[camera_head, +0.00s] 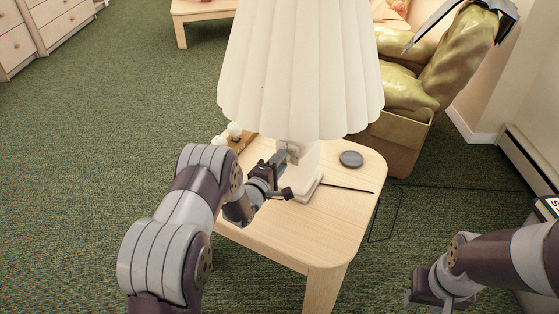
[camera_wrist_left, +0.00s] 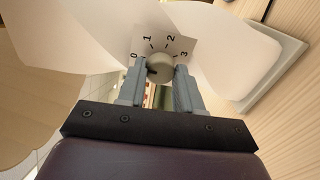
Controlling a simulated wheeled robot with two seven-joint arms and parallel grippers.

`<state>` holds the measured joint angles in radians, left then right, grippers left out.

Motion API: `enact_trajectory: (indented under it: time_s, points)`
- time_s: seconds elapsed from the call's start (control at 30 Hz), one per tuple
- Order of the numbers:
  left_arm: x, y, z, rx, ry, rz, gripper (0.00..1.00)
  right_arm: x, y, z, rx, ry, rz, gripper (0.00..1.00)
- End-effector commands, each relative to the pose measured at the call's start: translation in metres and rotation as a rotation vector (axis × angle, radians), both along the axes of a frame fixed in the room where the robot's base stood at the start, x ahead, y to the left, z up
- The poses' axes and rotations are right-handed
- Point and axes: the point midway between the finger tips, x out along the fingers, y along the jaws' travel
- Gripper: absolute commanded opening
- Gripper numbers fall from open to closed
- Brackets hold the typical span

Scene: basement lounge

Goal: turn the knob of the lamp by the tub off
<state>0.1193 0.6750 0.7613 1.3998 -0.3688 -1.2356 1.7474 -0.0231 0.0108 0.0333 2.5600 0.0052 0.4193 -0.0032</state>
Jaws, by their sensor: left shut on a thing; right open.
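The lamp has a large white pleated shade (camera_head: 300,70) and a pale base (camera_head: 305,180) on a small wooden table (camera_head: 300,235). In the left wrist view a round grey knob (camera_wrist_left: 159,68) sits on a white dial plate (camera_wrist_left: 178,44) marked 0, 1, 2 and 3. My left gripper (camera_head: 284,158) reaches under the shade to the lamp's stem. In the left wrist view its two fingers (camera_wrist_left: 160,78) are shut on the knob from both sides. I cannot clearly tell which number the knob points to. My right gripper (camera_head: 418,298) is open and empty at the lower right, away from the lamp.
An olive cushioned seat (camera_head: 405,85) is behind. Green carpet (camera_head: 100,130) is clear at left.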

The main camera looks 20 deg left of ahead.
Motion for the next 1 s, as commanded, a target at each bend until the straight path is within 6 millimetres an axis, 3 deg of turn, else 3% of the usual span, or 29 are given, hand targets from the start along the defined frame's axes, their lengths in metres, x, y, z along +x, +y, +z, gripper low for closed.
enact_trajectory:
  time_s: [0.3,0.87,0.9,0.97,1.0]
  points:
    - [-0.0004,0.0005,-0.001,-0.116,0.03,0.001,0.04,0.0,0.0,0.0049,0.0,0.0,0.0,0.43]
    - [-0.0006,0.0005,-0.0017,-0.142,0.036,0.001,0.04,0.0001,0.0,0.0054,0.0,0.0,0.0,0.43]
    - [-0.0006,0.0005,-0.0017,-0.142,0.036,0.001,0.44,0.0001,0.0,0.0054,0.0,0.0,0.0,0.43]
    - [-0.0005,0.0005,-0.0015,-0.142,0.036,0.001,0.6,0.0,0.0,0.0054,0.0,0.0,0.0,0.43]
    - [-0.0004,0.0005,-0.0013,-0.141,0.035,0.001,0.6,0.0,0.0,0.0054,0.0,0.0,0.0,0.43]
